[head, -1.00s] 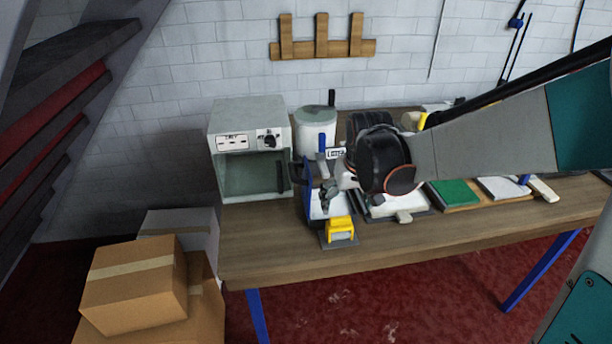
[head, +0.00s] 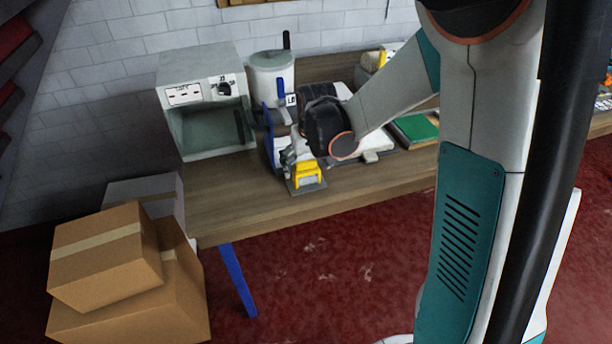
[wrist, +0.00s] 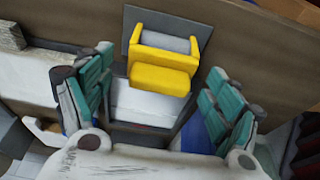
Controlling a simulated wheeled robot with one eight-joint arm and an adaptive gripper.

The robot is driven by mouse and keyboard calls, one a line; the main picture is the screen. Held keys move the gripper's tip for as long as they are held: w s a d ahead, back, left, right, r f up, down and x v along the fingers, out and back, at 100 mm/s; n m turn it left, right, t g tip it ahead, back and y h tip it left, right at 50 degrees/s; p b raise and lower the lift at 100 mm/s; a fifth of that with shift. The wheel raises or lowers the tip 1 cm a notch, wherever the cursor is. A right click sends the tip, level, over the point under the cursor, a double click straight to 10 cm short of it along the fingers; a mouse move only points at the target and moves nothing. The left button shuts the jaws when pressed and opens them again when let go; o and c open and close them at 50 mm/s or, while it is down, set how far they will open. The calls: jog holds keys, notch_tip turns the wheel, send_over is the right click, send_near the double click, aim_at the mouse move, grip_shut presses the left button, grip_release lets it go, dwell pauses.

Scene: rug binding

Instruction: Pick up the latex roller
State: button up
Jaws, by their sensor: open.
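A yellow piece with a grey cylinder across its frame stands on a dark grey plate near the table's front edge; I cannot tell for sure that it is the latex roller. The yellow piece (head: 308,174) is just in front of my gripper (head: 293,158) in the head view. In the wrist view the yellow piece (wrist: 160,77) is at the top middle. My gripper (wrist: 157,103) is open, with teal-padded fingers left and right. A pale block (wrist: 148,103) shows between them, below the yellow part. My wrist hides part of the table behind it in the head view.
A grey open-fronted box with a dial (head: 203,100) and a white pot (head: 271,76) stand behind, to the left. A green pad (head: 413,129) lies to the right. Cardboard boxes (head: 105,255) are stacked left of the table (head: 240,210). The front-left tabletop is clear.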

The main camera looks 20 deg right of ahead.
aim_at(305, 170)
jog(key=b+x, duration=0.1)
jog(key=x, duration=0.3)
jog(key=shift+w, duration=0.1)
jog(key=shift+c, duration=0.3)
jog(key=c, duration=1.4)
jog(key=shift+r, duration=0.1)
jog(key=shift+c, duration=0.2)
notch_tip(305, 170, up, 20)
jog(key=p, duration=0.6)
jog(key=o, duration=0.8)
jog(key=c, duration=0.3)
